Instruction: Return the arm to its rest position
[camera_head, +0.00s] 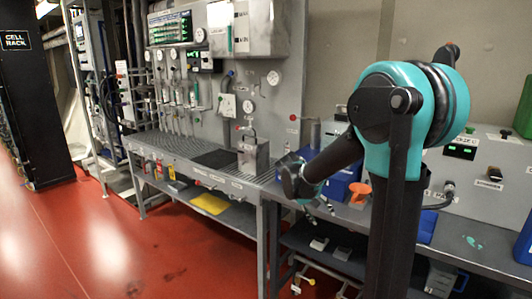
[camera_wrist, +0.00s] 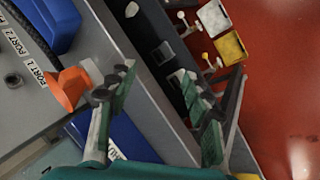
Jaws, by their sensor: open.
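My arm stands at the right of the head view, teal and black, with its elbow raised and its forearm angled down to the left. My gripper (camera_wrist: 158,88) shows in the wrist view with its two green-padded fingers spread apart and nothing between them. In the head view the gripper (camera_head: 322,206) is small and partly hidden by the wrist, near the front edge of the right bench. The orange piece (camera_wrist: 72,88) lies beside the left finger in the wrist view; I cannot tell whether they touch. It also shows on the bench in the head view (camera_head: 360,189).
The bench (camera_head: 470,253) holds a blue box (camera_head: 340,187) and a control panel (camera_head: 490,182). Its lower shelf holds several small items. A grated bench (camera_head: 185,150) with gauges stands left. A black cell rack (camera_head: 35,95) stands far left. The red floor (camera_head: 110,240) is clear.

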